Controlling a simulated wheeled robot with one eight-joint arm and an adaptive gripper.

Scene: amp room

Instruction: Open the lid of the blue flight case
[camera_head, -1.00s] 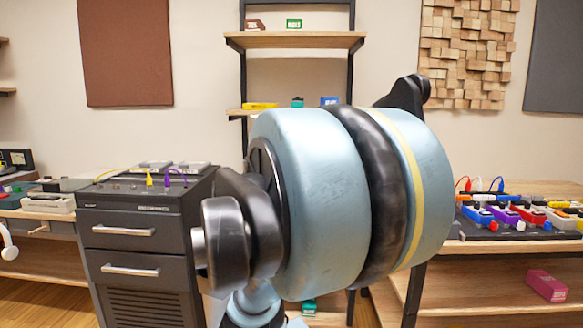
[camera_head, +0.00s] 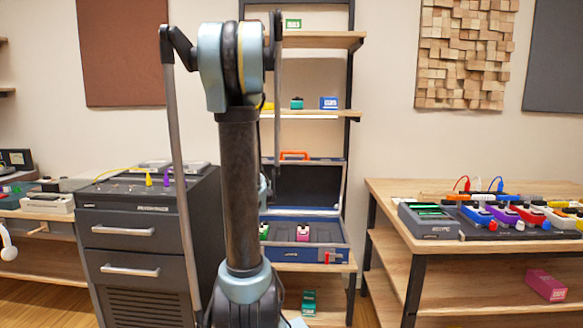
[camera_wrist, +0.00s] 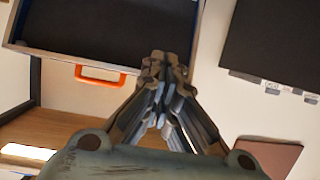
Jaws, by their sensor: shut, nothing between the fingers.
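The blue flight case (camera_head: 290,255) sits on a shelf of the rack, partly behind my arm in the head view. Its lid (camera_head: 310,186) stands raised at the back, showing a dark lining. An orange handle (camera_head: 294,155) shows at the lid's top edge, and a red latch (camera_head: 327,258) is on the front. In the wrist view, the dark-lined lid (camera_wrist: 105,28) and orange handle (camera_wrist: 100,76) show at upper left. My gripper (camera_wrist: 165,68) is shut and empty beside the lid's edge; I cannot tell whether they touch. The head view hides the gripper behind my arm.
A dark drawer cabinet (camera_head: 135,255) with cables on top stands left. A wooden table (camera_head: 400,187) with several pedals stands right. A higher shelf (camera_head: 325,113) is above the case.

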